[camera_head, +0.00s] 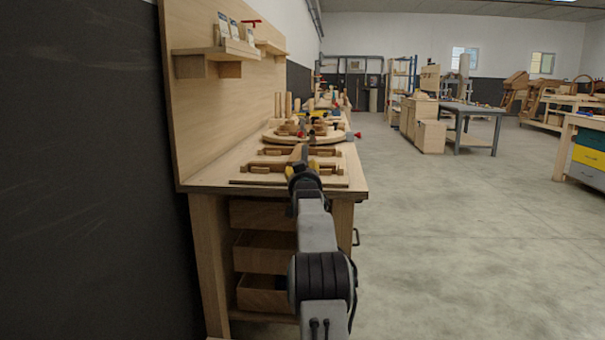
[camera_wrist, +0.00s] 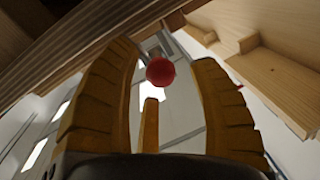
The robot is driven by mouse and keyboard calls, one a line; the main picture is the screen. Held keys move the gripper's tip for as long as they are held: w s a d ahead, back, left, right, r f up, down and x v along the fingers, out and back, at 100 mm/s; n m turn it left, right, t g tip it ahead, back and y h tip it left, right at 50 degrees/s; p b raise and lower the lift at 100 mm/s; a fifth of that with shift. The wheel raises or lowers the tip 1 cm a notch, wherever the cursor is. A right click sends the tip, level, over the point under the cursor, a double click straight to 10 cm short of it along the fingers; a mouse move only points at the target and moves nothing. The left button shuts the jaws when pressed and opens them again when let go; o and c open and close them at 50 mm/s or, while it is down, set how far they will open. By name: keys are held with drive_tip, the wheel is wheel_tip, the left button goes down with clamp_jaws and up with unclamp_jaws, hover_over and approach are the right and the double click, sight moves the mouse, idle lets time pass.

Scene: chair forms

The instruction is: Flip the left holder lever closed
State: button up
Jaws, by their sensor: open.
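My gripper (camera_head: 303,168) is over the near part of the workbench in the head view, in front of wooden chair-form parts (camera_head: 264,168). In the wrist view my gripper (camera_wrist: 160,85) has its thick yellow fingers spread apart, with a thinner finger low between them. A round red knob (camera_wrist: 160,71) appears in the gap between the fingers. It looks like a lever's end, but its shaft is mostly hidden and I cannot tell whether a finger touches it. The left holder lever cannot be made out for certain in the head view, where my arm and gripper block part of the forms.
The workbench (camera_head: 215,179) has a tall wooden back panel (camera_head: 215,105) on its left, with a small shelf (camera_head: 215,52). More forms (camera_head: 305,136) stand farther along it. The floor (camera_head: 450,220) to the right is clear.

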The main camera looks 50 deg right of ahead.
drive_tip(key=shift+w+d, duration=0.5)
drive_tip(key=shift+w, duration=0.05)
drive_tip(key=shift+r+p, duration=0.1)
drive_tip(key=shift+p, duration=0.2)
clamp_jaws()
idle(0.3)
